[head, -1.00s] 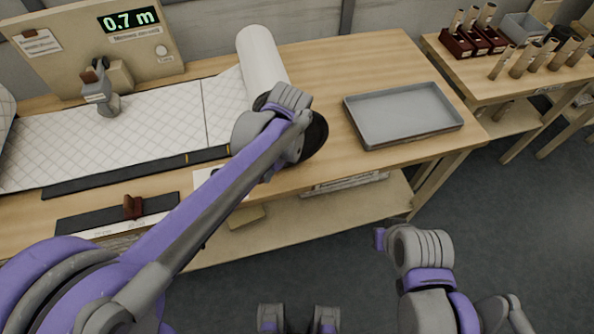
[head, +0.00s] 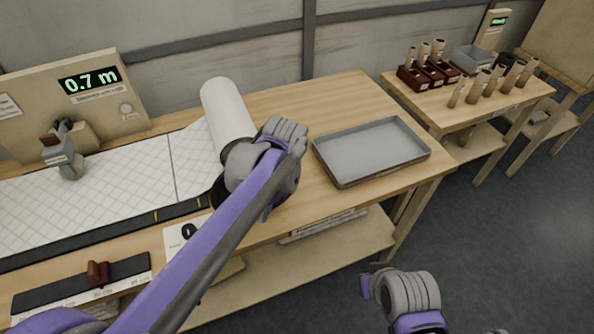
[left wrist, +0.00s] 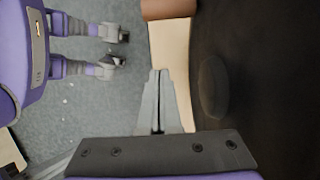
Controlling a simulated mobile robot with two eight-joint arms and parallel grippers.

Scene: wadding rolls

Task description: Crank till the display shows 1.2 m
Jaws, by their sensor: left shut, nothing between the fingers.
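The display (head: 91,80) on the wooden panel reads 0.7 m. White quilted wadding (head: 110,185) lies along the bench, with a white roll (head: 228,112) at its right end. A dark round part (head: 216,190), apparently the crank wheel, is mostly hidden behind my left arm. My left gripper (head: 265,165) is over the front end of the roll, its fingers hidden in the head view. In the left wrist view my left gripper (left wrist: 158,75) is shut and empty, beside a large dark surface (left wrist: 250,80) and a brown cylinder (left wrist: 168,8). My right gripper (head: 370,285) hangs over the floor; its jaws are unclear.
A grey tray (head: 370,150) lies at the bench's right end. A second table (head: 460,118) holds red-brown blocks, upright tubes (head: 478,88) and a grey bin (head: 474,58). A dark strip with a brown slider (head: 98,273) lies at the front left.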

